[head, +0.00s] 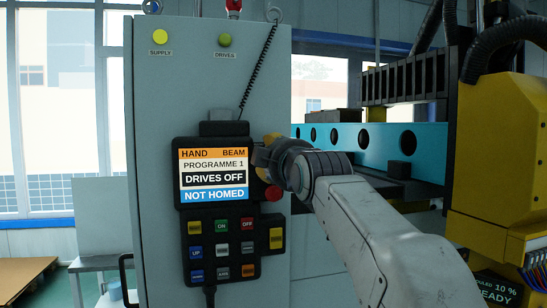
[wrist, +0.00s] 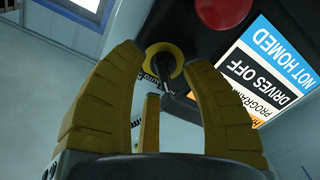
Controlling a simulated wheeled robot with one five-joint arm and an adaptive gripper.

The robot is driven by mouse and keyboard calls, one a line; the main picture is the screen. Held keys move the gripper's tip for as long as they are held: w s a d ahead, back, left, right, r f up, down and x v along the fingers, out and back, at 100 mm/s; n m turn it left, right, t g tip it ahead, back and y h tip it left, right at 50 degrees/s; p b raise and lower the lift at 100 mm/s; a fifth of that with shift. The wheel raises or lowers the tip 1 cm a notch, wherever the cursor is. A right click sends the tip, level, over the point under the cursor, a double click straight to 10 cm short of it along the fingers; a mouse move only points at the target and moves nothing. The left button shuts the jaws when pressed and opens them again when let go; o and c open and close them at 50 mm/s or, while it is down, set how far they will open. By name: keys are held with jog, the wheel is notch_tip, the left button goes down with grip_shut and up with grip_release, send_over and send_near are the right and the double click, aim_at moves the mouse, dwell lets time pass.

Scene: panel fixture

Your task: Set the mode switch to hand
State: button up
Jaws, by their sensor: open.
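The mode switch (wrist: 163,60) shows in the wrist view as a dark knob on a yellow round plate, at the edge of the pendant. The pendant screen (head: 214,174) reads "HAND", "BEAM", "PROGRAMME 1", "DRIVES OFF" and "NOT HOMED". My gripper (wrist: 161,60) is open, with yellow fingers on either side of the switch. I cannot tell whether they touch it. In the head view my gripper (head: 268,148) is at the pendant's upper right edge.
A red mushroom button (head: 273,193) sits just below my gripper on the pendant's right side. Several coloured keys (head: 221,248) lie below the screen. A grey cabinet (head: 160,100) stands behind the pendant. A yellow machine (head: 495,150) stands at the right.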

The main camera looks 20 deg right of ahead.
jog(key=s, duration=1.2)
dwell(0.6)
jog(key=s+f+m+g, duration=0.2)
jog(key=f+m+g, duration=0.2)
jog(key=f, duration=0.9)
jog(key=s+f+m+g, duration=0.2)
jog(key=f+m+g, duration=0.25)
jog(key=f, duration=0.75)
jog(key=s+f+g+p, duration=0.2)
jog(key=s+f+g, duration=0.4)
jog(key=s+f, duration=1)
jog(key=shift+s+m+p, duration=0.3)
jog(key=shift+s+m, duration=0.05)
jog(key=shift+s, duration=1.2)
